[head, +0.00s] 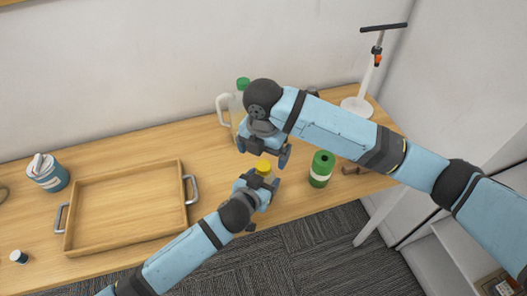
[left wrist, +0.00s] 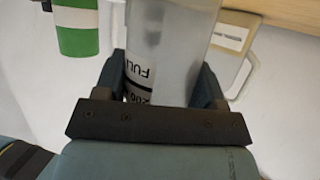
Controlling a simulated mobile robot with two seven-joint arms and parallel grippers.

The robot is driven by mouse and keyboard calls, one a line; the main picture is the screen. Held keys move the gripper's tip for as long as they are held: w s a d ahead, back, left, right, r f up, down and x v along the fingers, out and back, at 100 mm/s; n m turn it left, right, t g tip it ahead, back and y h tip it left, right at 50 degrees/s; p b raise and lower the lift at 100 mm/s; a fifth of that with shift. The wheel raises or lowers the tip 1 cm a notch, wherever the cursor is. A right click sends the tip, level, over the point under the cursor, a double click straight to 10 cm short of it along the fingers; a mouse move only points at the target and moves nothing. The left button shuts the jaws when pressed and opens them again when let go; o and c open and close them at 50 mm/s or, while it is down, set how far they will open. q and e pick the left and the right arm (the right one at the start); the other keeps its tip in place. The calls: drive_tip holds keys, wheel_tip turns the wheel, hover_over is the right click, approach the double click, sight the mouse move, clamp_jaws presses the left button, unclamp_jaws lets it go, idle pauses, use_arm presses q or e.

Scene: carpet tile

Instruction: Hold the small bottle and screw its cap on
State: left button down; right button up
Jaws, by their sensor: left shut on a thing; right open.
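The small bottle (head: 268,177) has a pale body, with a yellow cap (head: 263,165) at its top in the head view. I cannot tell how far the cap is seated. My left gripper (head: 262,184) is shut on the bottle's body, near the table's front edge. In the left wrist view a translucent body with a white label in black print (left wrist: 142,72) stands between the fingers. My right gripper (head: 264,157) is open just above the yellow cap, fingers spread to either side. Whether a finger touches the cap cannot be told.
A jug with a green lid (head: 243,84) stands behind my right gripper.

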wheel_tip(320, 180, up, 12)
drive_tip(key=shift+s+f, duration=0.15)
drive_tip(key=shift+f, duration=0.05)
use_arm(q)
drive_tip(key=shift+c, duration=0.7)
unclamp_jaws()
drive_tip(key=v, duration=1.3)
drive_tip(key=shift+s+a, duration=0.2)
drive_tip(key=shift+s, duration=0.15)
use_arm(e)
drive_tip(key=shift+f, duration=0.2)
use_arm(q)
drive_tip(key=shift+r, duration=0.1)
